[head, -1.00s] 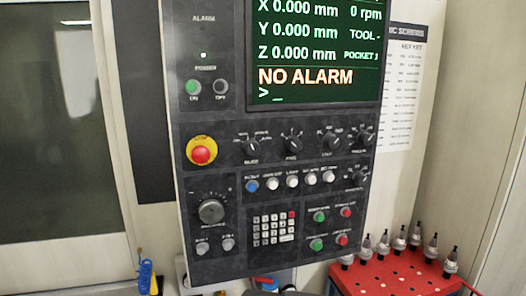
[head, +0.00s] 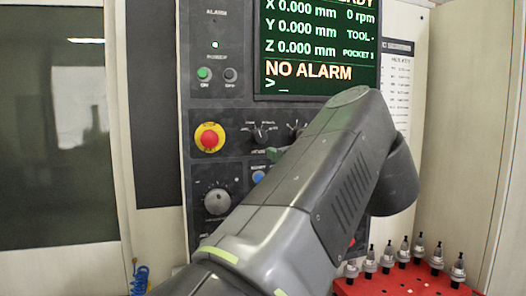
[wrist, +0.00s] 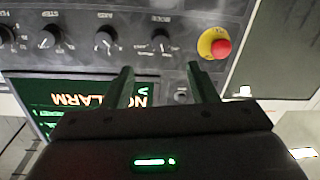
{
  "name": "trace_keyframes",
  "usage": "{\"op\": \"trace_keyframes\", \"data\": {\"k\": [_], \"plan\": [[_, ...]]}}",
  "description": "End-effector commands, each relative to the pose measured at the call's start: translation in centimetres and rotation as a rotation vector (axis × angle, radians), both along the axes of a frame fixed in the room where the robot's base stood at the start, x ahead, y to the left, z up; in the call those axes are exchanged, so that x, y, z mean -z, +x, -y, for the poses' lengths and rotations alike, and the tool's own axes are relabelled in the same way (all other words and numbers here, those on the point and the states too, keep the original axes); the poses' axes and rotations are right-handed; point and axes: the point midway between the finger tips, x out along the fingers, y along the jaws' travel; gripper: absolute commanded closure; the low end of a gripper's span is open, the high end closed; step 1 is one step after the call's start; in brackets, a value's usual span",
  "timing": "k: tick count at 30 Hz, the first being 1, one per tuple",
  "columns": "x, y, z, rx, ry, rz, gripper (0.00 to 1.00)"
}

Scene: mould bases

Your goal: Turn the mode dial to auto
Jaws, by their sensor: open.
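The mode dial (head: 260,135) is a black rotary knob on the dark control panel, just right of the emergency stop. In the wrist view, which shows the panel upside down, the mode dial (wrist: 162,42) lies beyond my fingertips, roughly in line with the gap between them. My gripper (wrist: 160,70) is open and empty, its two fingers apart and clear of the knob. In the head view my arm covers much of the panel and hides most of the gripper. I cannot read which mode the dial points to.
The red emergency stop (head: 209,138) on its yellow ring is close beside the dial. Another knob (wrist: 106,43) stands on its other side. The screen (head: 318,50) reads NO ALARM. A red tool rack (head: 400,280) with several holders stands at lower right.

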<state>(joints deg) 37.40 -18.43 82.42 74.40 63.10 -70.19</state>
Motion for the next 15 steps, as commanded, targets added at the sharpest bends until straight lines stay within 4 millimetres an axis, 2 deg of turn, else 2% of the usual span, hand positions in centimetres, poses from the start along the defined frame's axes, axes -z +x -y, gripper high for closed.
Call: {"op": "trace_keyframes", "data": {"k": [5, 15], "plan": [[-0.9, 0.2, -0.2, -0.004, -0.007, 0.024, 0.47], [-0.9, 2.9, -1.4, -0.006, -0.005, 0.020, 0.47]]}}
